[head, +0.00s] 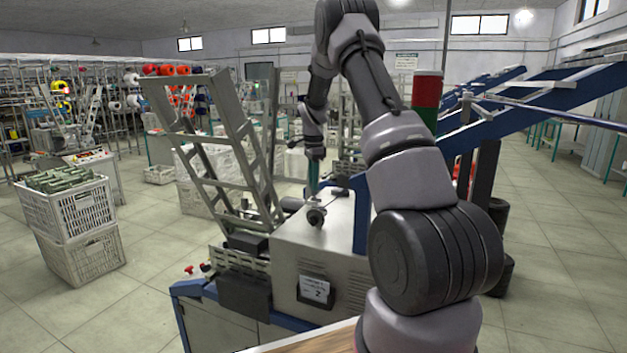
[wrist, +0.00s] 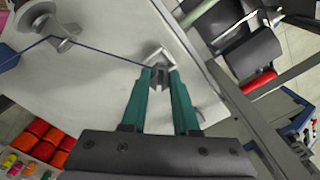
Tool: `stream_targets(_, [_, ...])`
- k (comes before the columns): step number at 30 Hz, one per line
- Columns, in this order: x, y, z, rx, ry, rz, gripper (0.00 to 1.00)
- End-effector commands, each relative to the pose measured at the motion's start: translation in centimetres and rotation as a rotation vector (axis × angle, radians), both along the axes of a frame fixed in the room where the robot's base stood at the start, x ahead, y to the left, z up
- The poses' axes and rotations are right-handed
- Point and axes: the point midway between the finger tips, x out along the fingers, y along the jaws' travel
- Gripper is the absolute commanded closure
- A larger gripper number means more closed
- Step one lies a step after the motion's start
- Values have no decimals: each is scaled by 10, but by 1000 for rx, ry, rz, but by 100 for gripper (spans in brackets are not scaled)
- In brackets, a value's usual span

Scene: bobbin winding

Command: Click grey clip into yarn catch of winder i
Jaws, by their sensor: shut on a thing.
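In the wrist view my gripper (wrist: 160,80) has two teal fingers, closed around a small grey clip (wrist: 160,72) at their tips. The clip lies right at a small pale metal bracket, which looks like the yarn catch (wrist: 156,53), on the light panel of the winder (wrist: 105,65). I cannot tell whether the clip is seated in it. A dark blue yarn (wrist: 100,52) runs from the left to the fingertips. In the head view my gripper (head: 313,180) points down over the grey winder cabinet (head: 310,255); the clip is too small to make out there.
A slanted metal frame (head: 215,135) rises at the left of the winder. Stacked white crates (head: 75,225) stand on the left floor. Blue beams (head: 540,95) reach across the right. Orange bobbins (wrist: 45,140) show low in the wrist view.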

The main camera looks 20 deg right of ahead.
Motion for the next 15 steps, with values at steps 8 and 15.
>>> stream_targets(8, [0,0,-9,-1,0,1,100])
stream_targets(15, [0,0,-16,-1,0,0,100])
